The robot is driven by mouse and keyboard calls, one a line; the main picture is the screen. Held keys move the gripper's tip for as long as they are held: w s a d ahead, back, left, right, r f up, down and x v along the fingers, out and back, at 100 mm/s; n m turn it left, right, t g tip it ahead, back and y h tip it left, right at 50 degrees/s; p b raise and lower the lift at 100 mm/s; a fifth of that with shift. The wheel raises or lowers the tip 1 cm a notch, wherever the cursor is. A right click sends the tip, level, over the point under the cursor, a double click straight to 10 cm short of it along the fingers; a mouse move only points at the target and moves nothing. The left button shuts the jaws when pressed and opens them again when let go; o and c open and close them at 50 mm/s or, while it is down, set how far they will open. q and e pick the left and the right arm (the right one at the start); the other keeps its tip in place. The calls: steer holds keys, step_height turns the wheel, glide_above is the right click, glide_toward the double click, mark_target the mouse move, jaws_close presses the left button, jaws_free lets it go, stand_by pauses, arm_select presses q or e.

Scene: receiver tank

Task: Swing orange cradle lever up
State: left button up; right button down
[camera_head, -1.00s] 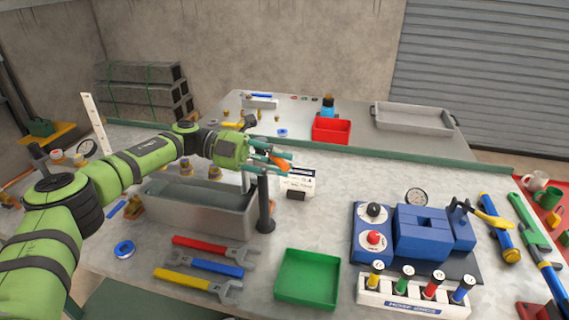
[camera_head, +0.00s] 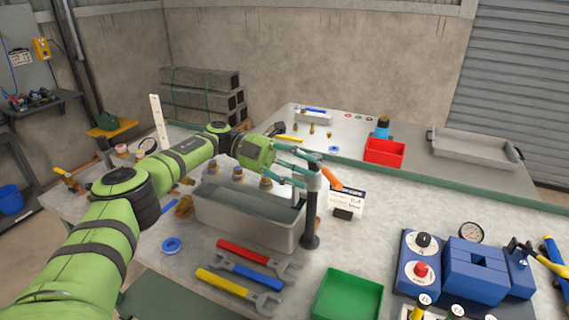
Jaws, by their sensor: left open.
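The orange lever (camera_head: 333,180) sits at the top of a dark upright post (camera_head: 311,222) by the right end of a grey metal tank (camera_head: 265,229). It slants from its upper left end down to the right. My left gripper (camera_head: 310,170) reaches in from the left at the post's top. Its teal fingers are spread, one above the other, and end just left of the lever. I cannot tell whether a fingertip touches the post or lever. The fingers partly hide the post's top. My right gripper is not in view.
Several wrenches (camera_head: 250,265) and a green tray (camera_head: 347,298) lie in front. Several brass-coloured fittings (camera_head: 238,174) stand behind the tank. Blue blocks (camera_head: 475,270) are at the right. Bare bench lies around (camera_head: 410,205).

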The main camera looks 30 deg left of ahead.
arm_select(q)
steer(key=shift+s+a+r, duration=0.1)
steer(key=shift+a+r, duration=0.1)
steer(key=shift+a, duration=1.05)
steer(key=shift+s+a+r, duration=0.1)
steer(key=shift+a+r, duration=0.1)
steer(key=shift+a, duration=1)
